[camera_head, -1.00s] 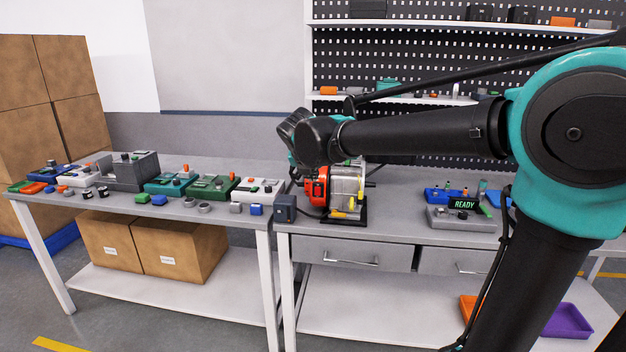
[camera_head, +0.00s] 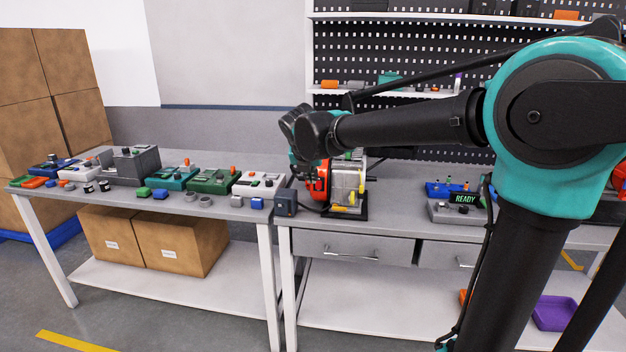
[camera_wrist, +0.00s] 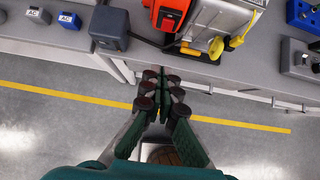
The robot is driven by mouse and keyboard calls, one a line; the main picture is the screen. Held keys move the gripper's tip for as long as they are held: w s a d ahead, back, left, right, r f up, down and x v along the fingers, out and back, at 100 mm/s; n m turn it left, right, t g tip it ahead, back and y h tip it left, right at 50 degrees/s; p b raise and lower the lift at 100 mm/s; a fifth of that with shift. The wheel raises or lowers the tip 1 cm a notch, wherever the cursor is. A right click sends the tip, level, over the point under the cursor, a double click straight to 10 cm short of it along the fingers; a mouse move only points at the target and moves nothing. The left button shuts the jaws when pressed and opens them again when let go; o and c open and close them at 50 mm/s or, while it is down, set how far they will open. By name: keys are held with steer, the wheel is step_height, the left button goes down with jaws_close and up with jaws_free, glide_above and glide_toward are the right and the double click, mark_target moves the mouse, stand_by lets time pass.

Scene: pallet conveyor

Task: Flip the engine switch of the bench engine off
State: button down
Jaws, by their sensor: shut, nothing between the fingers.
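The bench engine (camera_head: 345,187) stands on the right-hand bench, with a red-orange housing, a grey metal body and yellow parts on a black base. My arm hides its upper part in the head view. In the wrist view the engine (camera_wrist: 209,20) is at the top, with its red part (camera_wrist: 169,14) and a yellow piece (camera_wrist: 216,47). I cannot make out the engine switch for certain. My gripper (camera_wrist: 161,78) is shut and empty in the wrist view. It appears below the engine in that picture, over the floor in front of the bench edge, apart from the engine.
A dark grey box (camera_head: 286,202) with a cable stands left of the engine; it shows in the wrist view (camera_wrist: 109,27). A READY display unit (camera_head: 463,199) sits to the right. Several coloured devices crowd the left bench (camera_head: 228,205). A perforated panel (camera_head: 420,62) with shelves stands behind.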

mark_target(318, 183)
steer(key=w+f, duration=0.7)
steer(key=w, duration=0.2)
steer(key=shift+d+f, duration=0.15)
steer(key=shift+d, duration=0.25)
steer(key=shift+w+f+t, duration=0.2)
steer(key=shift+w+t, duration=0.05)
steer(key=shift+t, duration=0.55)
steer(key=shift+w, duration=0.1)
steer(key=shift+w+r, duration=0.1)
steer(key=shift+r, duration=0.85)
